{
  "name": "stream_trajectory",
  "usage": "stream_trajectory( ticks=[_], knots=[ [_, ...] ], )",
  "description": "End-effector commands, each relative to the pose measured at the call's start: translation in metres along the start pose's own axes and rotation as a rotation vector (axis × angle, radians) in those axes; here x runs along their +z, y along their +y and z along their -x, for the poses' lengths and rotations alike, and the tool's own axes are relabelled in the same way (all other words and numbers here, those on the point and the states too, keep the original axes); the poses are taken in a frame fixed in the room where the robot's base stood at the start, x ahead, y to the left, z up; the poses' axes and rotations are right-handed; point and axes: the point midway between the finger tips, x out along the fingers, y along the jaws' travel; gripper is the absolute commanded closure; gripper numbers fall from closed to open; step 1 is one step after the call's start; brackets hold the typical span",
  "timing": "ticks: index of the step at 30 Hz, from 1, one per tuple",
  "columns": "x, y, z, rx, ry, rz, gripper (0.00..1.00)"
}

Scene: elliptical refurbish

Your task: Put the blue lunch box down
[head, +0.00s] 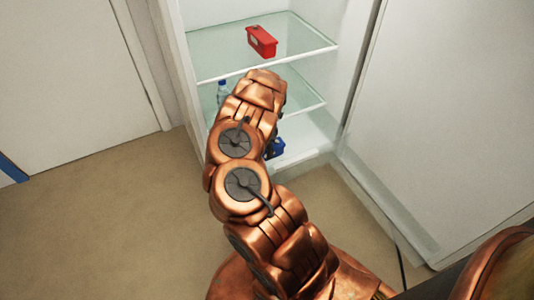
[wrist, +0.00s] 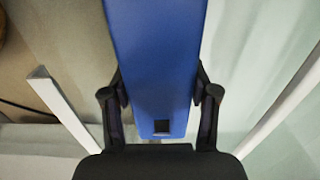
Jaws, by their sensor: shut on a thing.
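The blue lunch box (wrist: 155,60) fills the upper middle of the wrist view, between the two dark fingers of my gripper (wrist: 160,95). My gripper is shut on it, one finger on each side. In the head view only a small blue part of the lunch box (head: 276,147) shows beside my arm, low in the open fridge. My arm hides the rest of it and the gripper there. I cannot tell whether the box touches a surface.
The open fridge has glass shelves (head: 215,62). A red box (head: 262,41) sits on the upper shelf and a blue-tinted bottle (head: 223,90) stands lower left. The open fridge door (head: 440,110) is at right. The floor (head: 110,220) at left is clear.

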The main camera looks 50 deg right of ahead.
Motion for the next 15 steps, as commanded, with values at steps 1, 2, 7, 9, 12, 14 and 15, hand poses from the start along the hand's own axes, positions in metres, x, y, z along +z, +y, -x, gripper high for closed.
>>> stream_trajectory(
  ticks=[1, 2, 7, 9, 12, 14, 15],
  knots=[
    [-0.003, 0.001, -0.006, -0.001, 0.001, -0.011, 1.0],
    [-0.004, 0.001, -0.008, -0.001, 0.001, -0.015, 1.0],
    [-0.004, 0.002, -0.021, 0.0, 0.0, -0.02, 1.0],
    [-0.002, 0.002, -0.031, 0.001, 0.0, -0.017, 1.0],
    [-0.002, 0.002, -0.05, 0.002, -0.001, -0.017, 1.0],
    [-0.003, 0.003, -0.06, 0.003, -0.001, -0.017, 1.0],
    [-0.002, 0.003, -0.066, 0.003, -0.001, -0.017, 1.0]
  ],
)
